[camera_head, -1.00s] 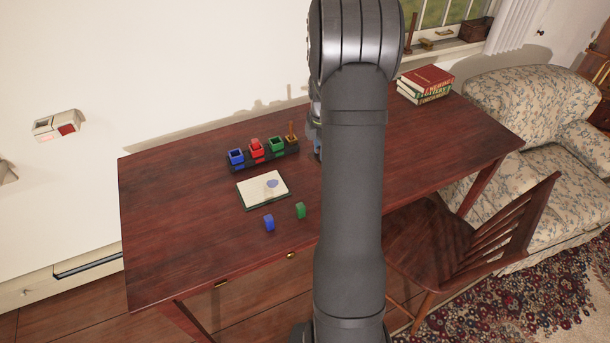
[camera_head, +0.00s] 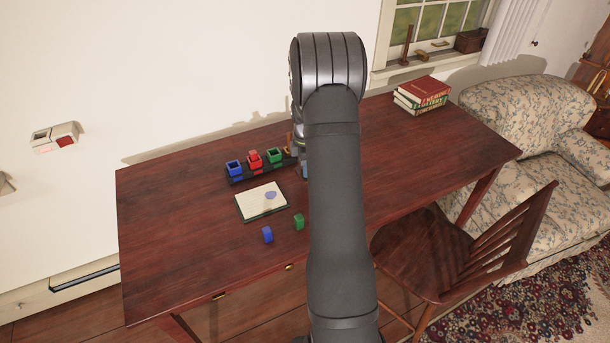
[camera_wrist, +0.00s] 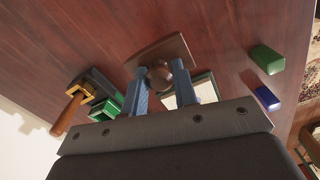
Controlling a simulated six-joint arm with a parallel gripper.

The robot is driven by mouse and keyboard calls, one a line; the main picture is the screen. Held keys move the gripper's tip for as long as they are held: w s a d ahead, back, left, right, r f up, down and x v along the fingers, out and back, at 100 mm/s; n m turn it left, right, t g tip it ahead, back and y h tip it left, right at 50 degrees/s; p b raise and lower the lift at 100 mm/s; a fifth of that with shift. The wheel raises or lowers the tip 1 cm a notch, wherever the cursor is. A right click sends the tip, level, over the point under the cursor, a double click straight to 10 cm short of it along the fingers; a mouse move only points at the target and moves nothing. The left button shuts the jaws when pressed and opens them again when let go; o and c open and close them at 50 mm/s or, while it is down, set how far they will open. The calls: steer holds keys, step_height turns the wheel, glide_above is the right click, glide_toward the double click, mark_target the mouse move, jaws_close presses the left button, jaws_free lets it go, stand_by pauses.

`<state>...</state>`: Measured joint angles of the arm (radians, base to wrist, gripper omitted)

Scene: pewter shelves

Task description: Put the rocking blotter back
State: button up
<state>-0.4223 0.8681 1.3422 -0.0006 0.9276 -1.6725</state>
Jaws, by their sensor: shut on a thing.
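The rocking blotter (camera_wrist: 168,50), a brown curved plate with a round knob, is in the wrist view. My gripper (camera_wrist: 162,82) is shut on its knob, a blue finger on either side. In the head view my arm hides the blotter, and only a bit of my gripper (camera_head: 304,171) shows, by the right end of the dark rack (camera_head: 236,180). The rack carries a blue pot (camera_head: 234,168), a red pot (camera_head: 255,160), a green pot (camera_head: 274,156) and a brass holder with a wooden handle (camera_wrist: 68,113). Whether the blotter touches the desk I cannot tell.
A white pad with a blue blot (camera_head: 258,206) lies in front of the rack. A blue block (camera_head: 267,234) and a green block (camera_head: 299,222) stand before it. Books (camera_head: 422,94) are stacked at the back right. The desk's left side is clear.

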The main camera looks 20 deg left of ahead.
steer(key=shift+f, duration=2)
steer(key=shift+f, duration=0.1)
steer(key=o, duration=0.9)
step_height(320, 180, up, 12)
steer(key=shift+r, duration=0.1)
step_height(320, 180, down, 12)
steer(key=shift+f, duration=0.1)
steer(key=shift+r, duration=1.9)
